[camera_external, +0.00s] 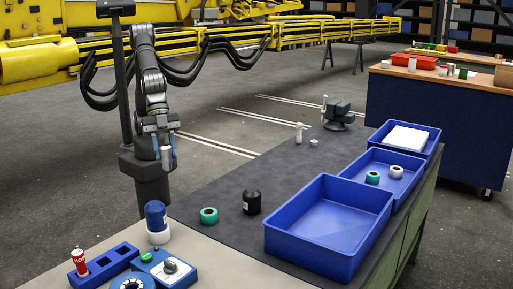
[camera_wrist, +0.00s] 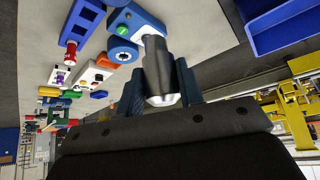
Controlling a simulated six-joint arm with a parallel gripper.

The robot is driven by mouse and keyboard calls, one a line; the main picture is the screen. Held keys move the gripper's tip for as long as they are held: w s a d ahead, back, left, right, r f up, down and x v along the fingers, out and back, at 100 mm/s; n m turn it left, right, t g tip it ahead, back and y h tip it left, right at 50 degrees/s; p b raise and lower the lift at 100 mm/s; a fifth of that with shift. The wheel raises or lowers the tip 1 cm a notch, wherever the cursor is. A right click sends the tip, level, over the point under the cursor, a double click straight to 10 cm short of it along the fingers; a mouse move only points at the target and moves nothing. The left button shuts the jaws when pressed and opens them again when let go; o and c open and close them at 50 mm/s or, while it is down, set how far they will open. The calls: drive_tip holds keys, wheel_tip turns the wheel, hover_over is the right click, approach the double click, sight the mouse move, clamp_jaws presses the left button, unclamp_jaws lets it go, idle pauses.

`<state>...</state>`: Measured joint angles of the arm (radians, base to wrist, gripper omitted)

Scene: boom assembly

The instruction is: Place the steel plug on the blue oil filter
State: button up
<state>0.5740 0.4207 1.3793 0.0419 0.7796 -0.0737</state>
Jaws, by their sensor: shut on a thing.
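The blue oil filter (camera_external: 155,214) stands upright on a white round base at the near left of the bench, in the external view. My gripper (camera_external: 164,146) is above it and slightly to the right in the picture, apart from it. Its two fingers are shut on the steel plug (camera_external: 167,160), a grey cylinder pointing down. In the wrist view the plug (camera_wrist: 161,75) sits between the fingertips (camera_wrist: 160,88), with a bright silver end towards the camera. I cannot make out the filter clearly in the wrist view; the plug covers part of the scene there.
A blue box with a green button (camera_external: 147,257) and a blue rack with a red-capped item (camera_external: 79,262) stand near the filter. Green tape (camera_external: 208,216) and a black bottle (camera_external: 251,202) are to its right. Blue trays (camera_external: 331,226) line the right side.

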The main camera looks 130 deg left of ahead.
drive_tip(key=s+d+m+h, duration=0.1)
drive_tip(key=s+d+m, duration=0.1)
drive_tip(key=s+d, duration=0.9)
hover_over(154, 201)
wheel_tip(154, 201, down, 6)
drive_tip(key=shift+g, duration=0.3)
drive_tip(key=shift+w+f, duration=0.1)
drive_tip(key=shift+f, duration=1.9)
drive_tip(key=shift+f, duration=0.15)
drive_tip(key=o, duration=1.2)
drive_tip(key=shift+r, duration=0.2)
drive_tip(key=v, duration=1.2)
